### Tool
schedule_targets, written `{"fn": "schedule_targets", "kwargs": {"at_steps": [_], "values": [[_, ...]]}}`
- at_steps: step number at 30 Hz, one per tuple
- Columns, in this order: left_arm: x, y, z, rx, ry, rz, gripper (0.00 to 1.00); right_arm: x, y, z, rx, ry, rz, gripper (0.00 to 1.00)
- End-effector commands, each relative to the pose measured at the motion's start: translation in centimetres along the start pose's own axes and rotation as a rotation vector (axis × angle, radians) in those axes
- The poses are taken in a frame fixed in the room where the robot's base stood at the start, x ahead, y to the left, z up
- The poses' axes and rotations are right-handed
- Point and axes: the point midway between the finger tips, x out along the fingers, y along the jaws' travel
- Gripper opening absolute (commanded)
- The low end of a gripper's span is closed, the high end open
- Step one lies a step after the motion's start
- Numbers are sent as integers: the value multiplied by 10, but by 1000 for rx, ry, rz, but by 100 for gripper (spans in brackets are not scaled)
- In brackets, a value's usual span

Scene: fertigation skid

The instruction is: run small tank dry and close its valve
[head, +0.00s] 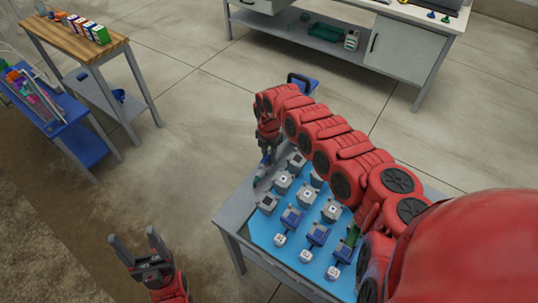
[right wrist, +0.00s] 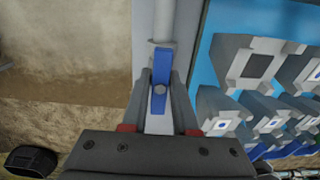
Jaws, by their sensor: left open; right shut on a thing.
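A blue valve handle (right wrist: 160,82) lies between my right gripper's fingers in the right wrist view. It points along the pale grey pipe (right wrist: 164,25), in line with it. My right gripper (right wrist: 160,98) is shut on this handle. In the head view, my right gripper (head: 266,156) reaches down at the far left corner of the skid table, and its fingers partly hide the valve. My left gripper (head: 132,237) is open and empty, left of the table and apart from it. I cannot make out the small tank or its liquid level.
The skid table (head: 229,216) carries a blue panel (head: 262,232) with several grey and blue fittings. My right arm covers its far right part. A wooden-topped stand (head: 62,40) and a blue cart (head: 85,146) stand at left. A white bench (head: 408,60) stands behind. Floor between is clear.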

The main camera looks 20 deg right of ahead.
Motion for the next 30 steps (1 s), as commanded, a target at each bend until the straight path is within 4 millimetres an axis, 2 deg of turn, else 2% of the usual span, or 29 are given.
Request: {"fn": "schedule_targets", "kwargs": {"at_steps": [10,13,17,30], "values": [[0,0,0,0,0,0,67,0,0,0,2,-1,0,0],[5,0,-1,0,0,0,67,-2,0,0,65,0,-1,0],[18,-1,-3,0,0,0,67,-4,0,-1,301,1,-3,0],[57,-3,-10,0,0,0,67,-4,0,-1,1222,0,1,0]]}}
